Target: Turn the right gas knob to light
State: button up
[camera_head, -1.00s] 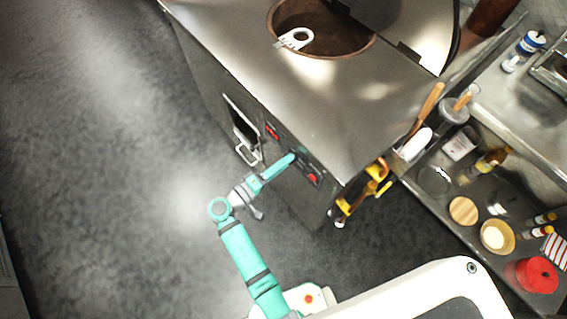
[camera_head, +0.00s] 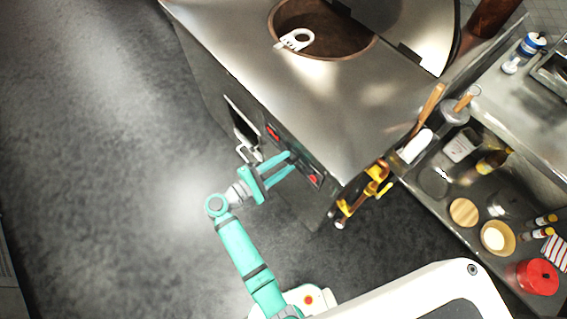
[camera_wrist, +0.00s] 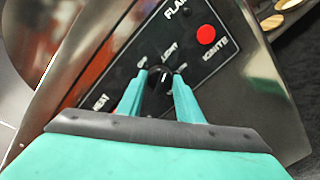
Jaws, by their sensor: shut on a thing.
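My gripper (camera_head: 290,162) is at the dark control panel (camera_head: 302,170) on the front of the steel tandoor counter. In the wrist view its two teal fingers (camera_wrist: 161,78) are shut on the small black gas knob (camera_wrist: 160,84), one on each side. The knob has a pale pointer mark on its face, which looks turned toward the printed word LIGHT. The word OFF is printed just left of it. The fingers hide part of the knob and of the lettering. In the head view the knob is hidden by the fingers.
A red button (camera_wrist: 206,35) marked IGNITE sits right of the knob. A handle (camera_head: 248,153) juts from the counter front left of the gripper. Yellow-handled tools (camera_head: 368,190) hang at the counter's right end. The floor on the left is clear.

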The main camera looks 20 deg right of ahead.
jog(key=shift+n, duration=0.5)
jog(key=o, duration=1)
jog(key=shift+o, duration=0.2)
jog(key=shift+a, duration=0.1)
jog(key=v, duration=1)
jog(key=shift+a, duration=0.3)
jog(key=shift+s, duration=0.1)
